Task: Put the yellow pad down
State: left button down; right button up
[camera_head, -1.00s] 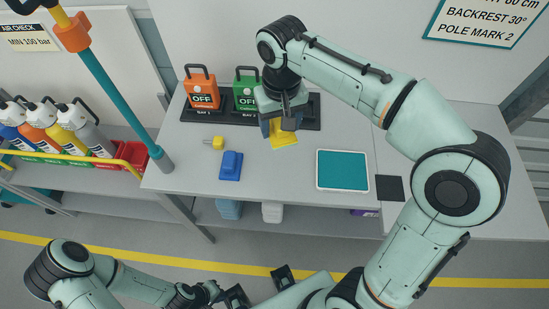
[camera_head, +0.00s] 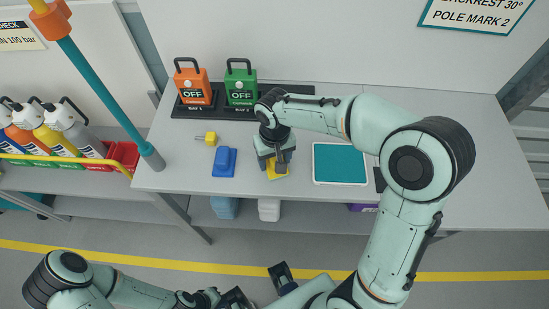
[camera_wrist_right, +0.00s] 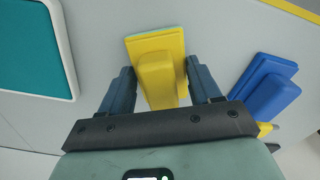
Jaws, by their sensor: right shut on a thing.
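The yellow pad (camera_head: 279,175) is in my right gripper (camera_head: 275,164), above or on the grey table between a blue pad and a teal panel. In the right wrist view, the pad (camera_wrist_right: 157,70) has a flat plate with a raised grip, and the two dark fingers (camera_wrist_right: 158,90) are shut on that grip. I cannot tell whether its underside touches the table. My left gripper (camera_head: 257,284) is low at the front, away from the table; its dark jaws look apart and empty.
The blue pad (camera_head: 224,162) and a small yellow piece (camera_head: 210,139) lie to the left. The white-rimmed teal panel (camera_head: 340,164) lies to the right. Orange (camera_head: 192,86) and green (camera_head: 241,86) blocks marked OFF stand behind. A teal pole (camera_head: 105,95) rises at the table's left.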

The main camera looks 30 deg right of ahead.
jog(key=shift+f, duration=0.15)
jog(key=shift+f, duration=0.15)
jog(key=o, duration=0.9)
jog(key=shift+o, duration=0.2)
jog(key=shift+r, duration=0.55)
notch_tip(320, 180, up, 11)
jog(key=p, duration=0.1)
jog(key=shift+r+p, duration=0.2)
jog(key=shift+p, duration=0.2)
